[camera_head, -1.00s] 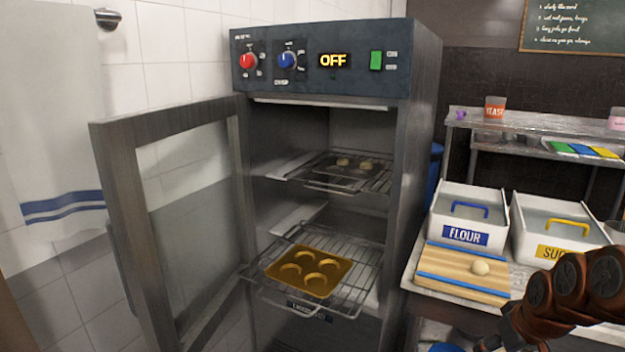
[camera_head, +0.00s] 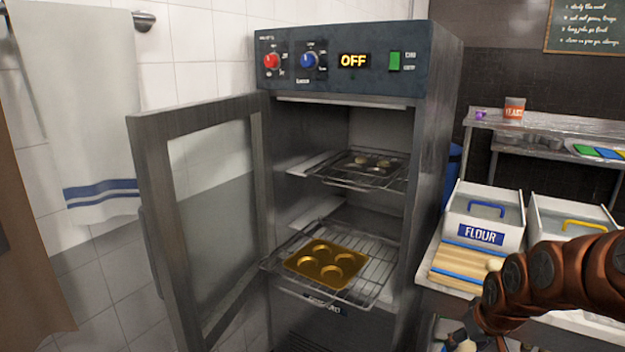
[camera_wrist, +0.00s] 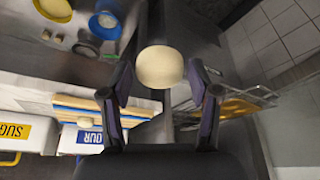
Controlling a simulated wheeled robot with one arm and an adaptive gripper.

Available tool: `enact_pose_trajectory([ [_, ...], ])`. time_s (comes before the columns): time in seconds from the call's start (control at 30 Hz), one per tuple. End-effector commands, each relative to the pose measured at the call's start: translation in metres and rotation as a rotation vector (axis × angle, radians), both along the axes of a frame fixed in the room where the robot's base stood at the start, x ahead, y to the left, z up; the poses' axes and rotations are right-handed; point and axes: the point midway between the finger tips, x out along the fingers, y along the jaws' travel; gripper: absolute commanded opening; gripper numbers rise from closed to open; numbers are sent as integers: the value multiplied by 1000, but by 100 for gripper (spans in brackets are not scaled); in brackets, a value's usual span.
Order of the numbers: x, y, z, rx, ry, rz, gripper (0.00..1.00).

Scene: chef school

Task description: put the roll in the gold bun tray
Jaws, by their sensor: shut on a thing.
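A pale round roll (camera_wrist: 160,67) is held between the two fingers of my gripper (camera_wrist: 160,82) in the wrist view. In the head view my gripper (camera_head: 458,343) is at the bottom edge, right of the proofer, with a small pale bit of the roll (camera_head: 467,347) showing. The gold bun tray (camera_head: 326,265) lies on the lower wire rack of the open proofer. Its round cups look empty. Part of it shows in the wrist view (camera_wrist: 234,107), to the right of my gripper and apart from the roll.
The proofer door (camera_head: 190,220) stands open at left. A darker tray (camera_head: 366,166) with pale rolls is on the upper rack. A cutting board (camera_head: 458,262) with another pale roll (camera_head: 494,264) lies before the flour bin (camera_head: 483,218). The space before the lower rack looks clear.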

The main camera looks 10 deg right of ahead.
Motion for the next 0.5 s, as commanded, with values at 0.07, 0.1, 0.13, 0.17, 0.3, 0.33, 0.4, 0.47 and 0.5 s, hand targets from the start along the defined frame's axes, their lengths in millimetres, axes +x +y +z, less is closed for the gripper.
enact_pose_trajectory([
  [0.07, 15, 18, -9, -1, 8, 12, 27],
  [0.1, 23, 27, -12, -2, 8, 14, 27],
  [0.13, 28, 33, -14, -3, 7, 16, 27],
  [0.17, 33, 40, -17, -4, 5, 17, 27],
  [0.3, 55, 73, -30, -7, 8, 28, 27],
  [0.33, 60, 81, -33, -7, 7, 31, 27],
  [0.4, 70, 100, -39, -8, 2, 38, 27],
  [0.47, 78, 116, -44, -10, -2, 44, 27],
  [0.5, 83, 126, -48, -10, -3, 49, 27],
])
